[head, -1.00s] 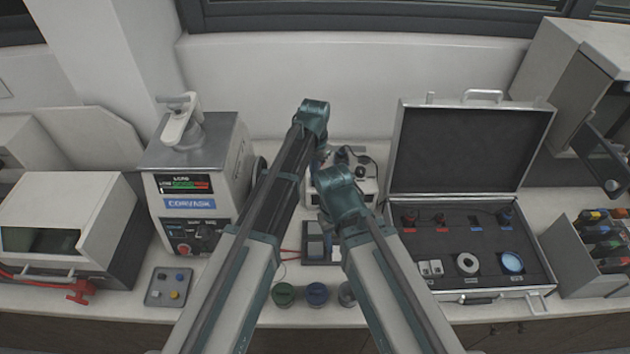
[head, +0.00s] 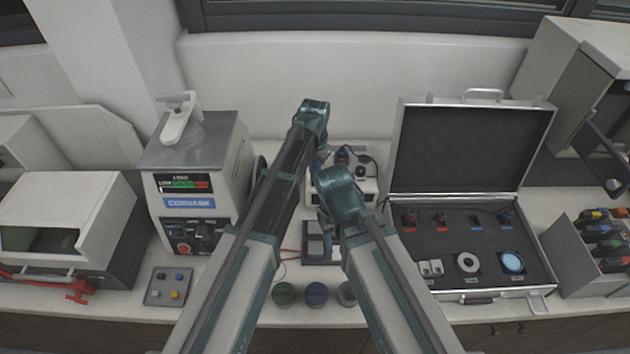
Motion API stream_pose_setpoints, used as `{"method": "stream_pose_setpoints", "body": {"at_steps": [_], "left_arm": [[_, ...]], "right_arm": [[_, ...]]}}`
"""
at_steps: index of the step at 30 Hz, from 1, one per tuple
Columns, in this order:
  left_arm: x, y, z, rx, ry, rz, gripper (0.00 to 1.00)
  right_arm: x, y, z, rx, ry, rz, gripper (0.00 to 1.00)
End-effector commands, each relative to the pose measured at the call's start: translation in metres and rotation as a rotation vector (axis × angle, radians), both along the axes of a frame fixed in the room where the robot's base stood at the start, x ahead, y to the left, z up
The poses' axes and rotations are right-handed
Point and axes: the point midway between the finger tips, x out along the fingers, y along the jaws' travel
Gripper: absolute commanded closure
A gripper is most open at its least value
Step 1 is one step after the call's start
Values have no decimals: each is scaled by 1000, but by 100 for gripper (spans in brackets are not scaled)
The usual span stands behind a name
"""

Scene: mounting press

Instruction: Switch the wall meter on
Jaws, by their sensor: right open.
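A white box-shaped instrument (head: 368,187) stands at the back of the counter, in the middle of the head view. It is partly hidden behind my arms, and dark knobs or plugs and a black cable show on its top. I cannot tell for sure that it is the wall meter, and no switch on it is clear. My right gripper (head: 324,218) is open, near the front of this instrument and mostly hidden under my right arm's teal joint. I cannot tell whether it touches anything. My left arm reaches further back, and its gripper is hidden.
The mounting press (head: 200,160), with a lit display, stands left. A small button box (head: 167,287) lies before it. An open case (head: 470,150) of parts stands right. Round pots (head: 317,293) line the front edge. My two arms are close together at the middle.

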Motion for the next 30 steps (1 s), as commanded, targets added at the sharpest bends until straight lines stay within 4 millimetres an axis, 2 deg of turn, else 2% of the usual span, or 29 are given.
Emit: {"method": "stream_pose_setpoints", "body": {"at_steps": [30], "left_arm": [[0,0,-14,0,0,0,100]], "right_arm": [[0,0,-14,0,0,-1,50]]}}
